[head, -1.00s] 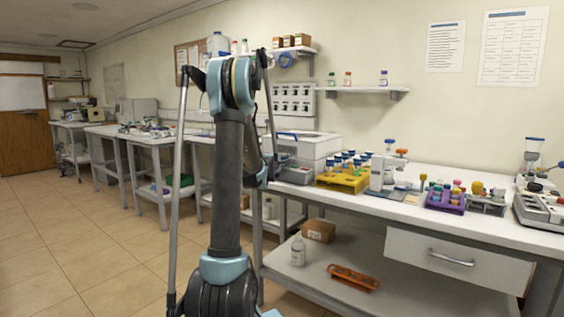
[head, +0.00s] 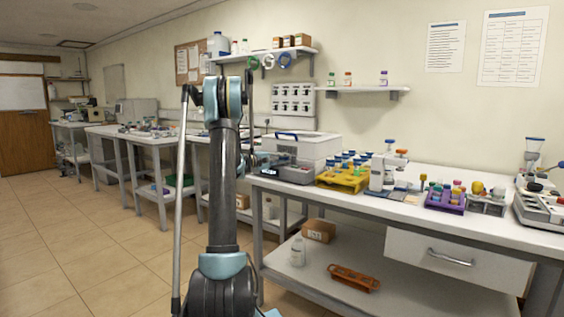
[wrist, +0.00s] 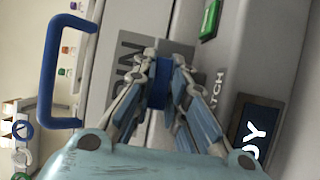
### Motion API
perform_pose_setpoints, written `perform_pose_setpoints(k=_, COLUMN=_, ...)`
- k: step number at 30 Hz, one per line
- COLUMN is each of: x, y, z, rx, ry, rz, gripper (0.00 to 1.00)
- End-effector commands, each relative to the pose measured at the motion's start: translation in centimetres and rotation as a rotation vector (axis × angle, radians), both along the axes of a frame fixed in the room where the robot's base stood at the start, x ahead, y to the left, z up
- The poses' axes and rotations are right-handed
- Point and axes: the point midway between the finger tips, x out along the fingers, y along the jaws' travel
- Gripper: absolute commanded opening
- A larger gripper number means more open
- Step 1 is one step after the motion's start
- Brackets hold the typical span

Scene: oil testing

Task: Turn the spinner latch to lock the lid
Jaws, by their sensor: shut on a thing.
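The spinner latch (wrist: 157,93) is a small blue piece on the grey front of the lidded machine (head: 302,149). In the wrist view my gripper (wrist: 161,78) has its fingers on both sides of the latch, closed on it. The fingers cover part of the latch, so its exact angle is hard to tell. The pale lid, with a blue handle (wrist: 52,75), lies to the left in the wrist view and looks closed in the head view.
A green button (wrist: 210,18) and a dark display (wrist: 262,125) are near the latch. A yellow rack (head: 343,181) of blue-capped bottles stands right of the machine on the white bench (head: 400,210). The floor left of my arm is clear.

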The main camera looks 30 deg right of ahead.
Motion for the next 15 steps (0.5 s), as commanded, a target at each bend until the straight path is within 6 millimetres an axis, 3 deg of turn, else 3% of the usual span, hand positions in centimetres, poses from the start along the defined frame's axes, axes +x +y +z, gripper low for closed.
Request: perform_pose_setpoints(k=15, x=0.08, y=-0.03, z=-0.22, rx=0.005, ry=-0.003, rz=-0.185, gripper=0.0)
